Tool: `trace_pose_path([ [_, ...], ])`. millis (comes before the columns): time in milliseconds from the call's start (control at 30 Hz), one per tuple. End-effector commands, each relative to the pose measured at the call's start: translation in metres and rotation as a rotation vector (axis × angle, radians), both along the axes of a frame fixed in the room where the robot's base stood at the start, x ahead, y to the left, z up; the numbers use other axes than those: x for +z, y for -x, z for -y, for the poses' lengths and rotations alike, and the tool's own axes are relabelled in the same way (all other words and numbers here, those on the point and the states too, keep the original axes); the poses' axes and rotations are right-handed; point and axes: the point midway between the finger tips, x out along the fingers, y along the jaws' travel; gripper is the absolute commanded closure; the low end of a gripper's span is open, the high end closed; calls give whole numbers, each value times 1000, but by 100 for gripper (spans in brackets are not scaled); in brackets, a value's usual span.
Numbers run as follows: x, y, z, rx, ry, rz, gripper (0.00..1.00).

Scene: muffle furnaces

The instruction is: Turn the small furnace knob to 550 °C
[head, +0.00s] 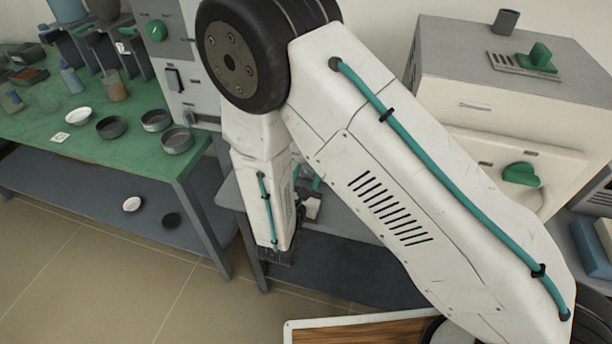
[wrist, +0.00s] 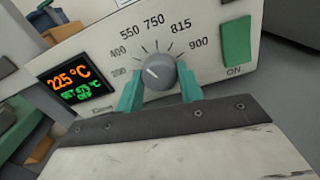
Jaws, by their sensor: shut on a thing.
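In the wrist view a round grey knob (wrist: 160,70) sits on a pale furnace panel (wrist: 105,48), with a printed scale from 200 to 900 around it. My gripper (wrist: 158,80) has its two teal fingers on either side of the knob, shut on it. The knob's white mark points up and left, toward about the 400 to 550 part of the scale. A display (wrist: 76,83) left of the knob reads 225 °C in orange, with a smaller green set line that looks like 475. In the head view my arm hides the knob and most of the gripper.
A green switch (wrist: 236,41) marked ON is right of the knob. In the head view, a green-topped table (head: 60,120) with several dishes stands at left, and a large furnace (head: 480,95) with green handles stands at right. Tiled floor (head: 90,270) is free at lower left.

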Motion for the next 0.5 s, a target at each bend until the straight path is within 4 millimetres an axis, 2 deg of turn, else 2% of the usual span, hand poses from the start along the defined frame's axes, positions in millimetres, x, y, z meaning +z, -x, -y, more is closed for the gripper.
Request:
trace_pose_path([
  [233,0,0,-1,1,-121,43,85],
  [500,0,0,-1,1,-176,63,85],
])
